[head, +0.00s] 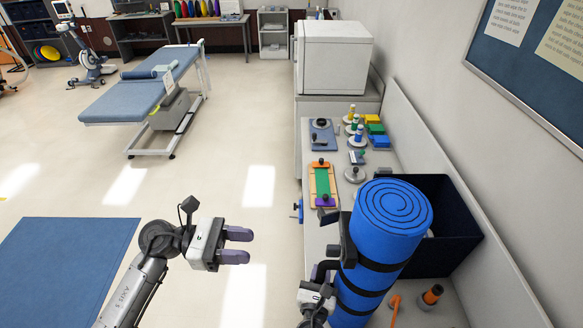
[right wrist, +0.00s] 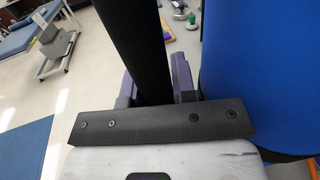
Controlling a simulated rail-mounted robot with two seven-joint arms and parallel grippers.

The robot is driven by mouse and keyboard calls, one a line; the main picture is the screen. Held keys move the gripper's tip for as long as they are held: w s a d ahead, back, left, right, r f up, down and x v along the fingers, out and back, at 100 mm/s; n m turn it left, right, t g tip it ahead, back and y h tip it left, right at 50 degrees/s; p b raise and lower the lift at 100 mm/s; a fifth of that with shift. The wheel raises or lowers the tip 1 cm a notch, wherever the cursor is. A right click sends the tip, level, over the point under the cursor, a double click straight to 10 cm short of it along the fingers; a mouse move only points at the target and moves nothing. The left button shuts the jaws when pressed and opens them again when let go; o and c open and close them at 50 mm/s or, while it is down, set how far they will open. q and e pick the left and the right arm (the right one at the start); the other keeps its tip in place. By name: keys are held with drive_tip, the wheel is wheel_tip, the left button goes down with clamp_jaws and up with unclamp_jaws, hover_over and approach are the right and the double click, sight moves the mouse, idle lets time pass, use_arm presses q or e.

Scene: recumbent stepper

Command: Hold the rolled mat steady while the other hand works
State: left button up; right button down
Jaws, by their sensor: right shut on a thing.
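The rolled mat (head: 385,240) is blue with black straps and stands upright at the right of the head view. A black handle (head: 347,240) runs up its left side. My right gripper (head: 326,270) is at the mat's left side. In the right wrist view, my right gripper (right wrist: 155,85) has its purple fingers on either side of the upright black handle (right wrist: 138,45), shut on it; the blue mat (right wrist: 260,80) is just to the right. My left gripper (head: 237,245) is open and empty, over the floor to the left, apart from the mat.
A dark bin (head: 455,215) stands behind the mat. The counter (head: 340,165) holds a green-and-orange board (head: 322,182), several coloured pegs and blocks. An orange item (head: 432,294) stands right of the mat. A white cabinet (head: 333,60) is farther back.

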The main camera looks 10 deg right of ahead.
drive_tip(key=c, duration=0.8)
unclamp_jaws()
drive_tip(key=shift+c, duration=0.2)
